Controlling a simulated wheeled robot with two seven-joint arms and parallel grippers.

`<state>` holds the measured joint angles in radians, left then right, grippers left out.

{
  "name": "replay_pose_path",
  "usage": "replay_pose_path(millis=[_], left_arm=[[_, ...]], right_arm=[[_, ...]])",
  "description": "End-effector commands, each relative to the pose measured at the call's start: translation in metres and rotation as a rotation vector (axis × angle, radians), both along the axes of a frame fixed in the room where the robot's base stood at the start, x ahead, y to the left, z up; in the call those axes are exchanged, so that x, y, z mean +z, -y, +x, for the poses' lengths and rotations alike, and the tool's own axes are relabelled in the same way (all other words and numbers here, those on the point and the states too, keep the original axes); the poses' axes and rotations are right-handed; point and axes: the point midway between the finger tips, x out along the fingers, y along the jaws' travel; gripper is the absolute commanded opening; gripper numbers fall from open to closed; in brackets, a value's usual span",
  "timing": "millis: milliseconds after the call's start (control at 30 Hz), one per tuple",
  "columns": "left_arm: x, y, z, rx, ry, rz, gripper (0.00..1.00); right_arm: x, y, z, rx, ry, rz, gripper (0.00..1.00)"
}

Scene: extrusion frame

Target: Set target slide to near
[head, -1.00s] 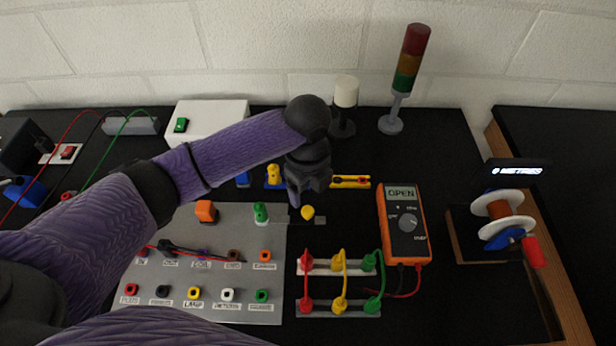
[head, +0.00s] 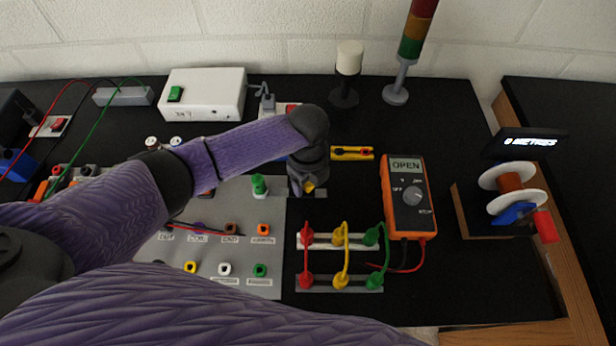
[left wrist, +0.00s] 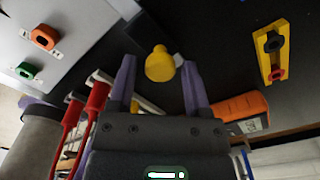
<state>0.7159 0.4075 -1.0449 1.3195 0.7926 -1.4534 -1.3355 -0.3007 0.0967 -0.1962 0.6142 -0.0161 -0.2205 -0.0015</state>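The target slide shows as a yellow knob (head: 309,187) on a short grey rail (head: 321,193), right of the grey socket panel. My left gripper (head: 308,180) points down at the knob and hides part of it in the head view. In the left wrist view the yellow knob (left wrist: 160,66) sits between the two purple fingers of my left gripper (left wrist: 158,76). The fingers are open, with a visible gap on both sides of the knob. My right gripper is not in view.
The grey socket panel (head: 265,205) lies to the left, with a green post (head: 259,185) close by. Red, yellow and green leads (head: 340,260) stand in front. An orange multimeter (head: 409,200) is to the right. A yellow strip (head: 352,153) lies behind.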

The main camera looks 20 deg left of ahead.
Motion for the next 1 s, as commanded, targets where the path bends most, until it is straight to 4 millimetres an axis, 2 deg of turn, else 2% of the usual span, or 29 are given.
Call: replay_pose_path(millis=[33,267,1000], left_arm=[[0.0001,-0.0001,0.0,0.0,0.0,0.0,0.5],[0.0002,0.0,0.0001,0.0,0.0,0.0,0.01],[0.0005,0.0001,0.0002,0.0,0.001,0.0,0.0]], right_arm=[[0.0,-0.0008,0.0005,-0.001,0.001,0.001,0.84],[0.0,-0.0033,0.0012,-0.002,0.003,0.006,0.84],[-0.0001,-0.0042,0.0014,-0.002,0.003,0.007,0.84]])
